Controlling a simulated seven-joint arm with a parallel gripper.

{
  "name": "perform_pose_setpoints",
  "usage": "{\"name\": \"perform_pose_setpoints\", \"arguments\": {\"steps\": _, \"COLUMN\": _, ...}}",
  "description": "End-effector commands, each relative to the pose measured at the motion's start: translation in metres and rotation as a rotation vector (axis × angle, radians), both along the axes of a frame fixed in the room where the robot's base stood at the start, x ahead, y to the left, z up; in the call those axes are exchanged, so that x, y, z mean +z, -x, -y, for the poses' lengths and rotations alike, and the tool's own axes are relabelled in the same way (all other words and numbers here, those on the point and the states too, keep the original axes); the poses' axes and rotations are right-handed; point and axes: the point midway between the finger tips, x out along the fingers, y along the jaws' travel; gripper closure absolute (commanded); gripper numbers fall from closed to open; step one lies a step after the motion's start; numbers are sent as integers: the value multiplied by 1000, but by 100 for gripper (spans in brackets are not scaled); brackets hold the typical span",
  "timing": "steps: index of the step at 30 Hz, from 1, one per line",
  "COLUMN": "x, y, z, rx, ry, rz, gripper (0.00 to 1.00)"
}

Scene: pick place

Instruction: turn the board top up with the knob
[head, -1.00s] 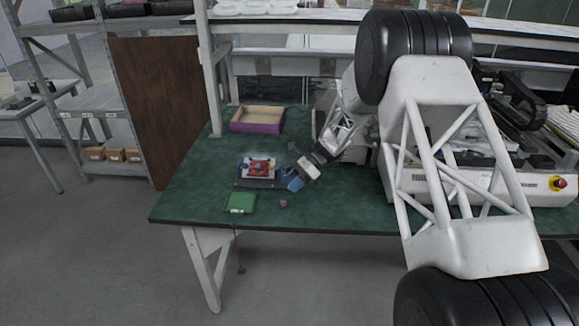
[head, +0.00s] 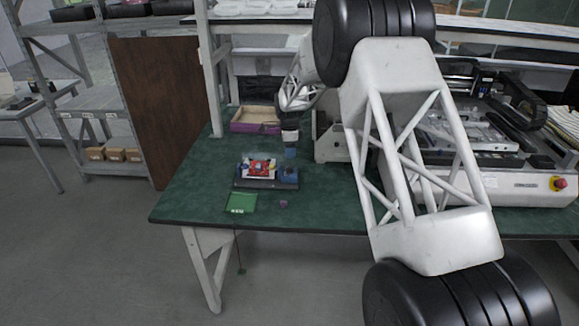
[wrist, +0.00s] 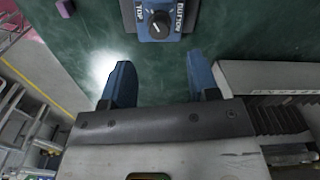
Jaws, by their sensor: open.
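The board (head: 260,169), a red and white piece with some blue, sits in a dark fixture (head: 246,184) on the green table. The knob (wrist: 160,22) is black with a white pointer line on a blue block (head: 288,175) at the fixture's right end. Its lettering shows "TOP" on one side and "BOTTOM" on the other in the wrist view, and the pointer leans toward the "TOP" side. My gripper (wrist: 162,84) is open and empty, its blue fingers apart from the knob. In the head view my gripper (head: 290,153) is just behind the knob block.
A wooden tray with purple sides (head: 256,121) stands at the back of the table. A green flat piece (head: 241,203) and a small purple cube (head: 283,204) lie near the front edge. A large white machine (head: 490,170) stands at right.

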Motion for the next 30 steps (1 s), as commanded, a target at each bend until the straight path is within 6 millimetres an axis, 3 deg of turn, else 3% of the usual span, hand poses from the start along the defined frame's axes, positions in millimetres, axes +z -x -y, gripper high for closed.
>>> {"name": "perform_pose_setpoints", "arguments": {"steps": 14, "x": -8, "y": 1, "z": 0, "rx": 0, "ry": -1, "rz": -3, "gripper": 45}}
{"name": "perform_pose_setpoints", "arguments": {"steps": 30, "x": -66, "y": 1, "z": 0, "rx": 0, "ry": -1, "rz": -4, "gripper": 45}}
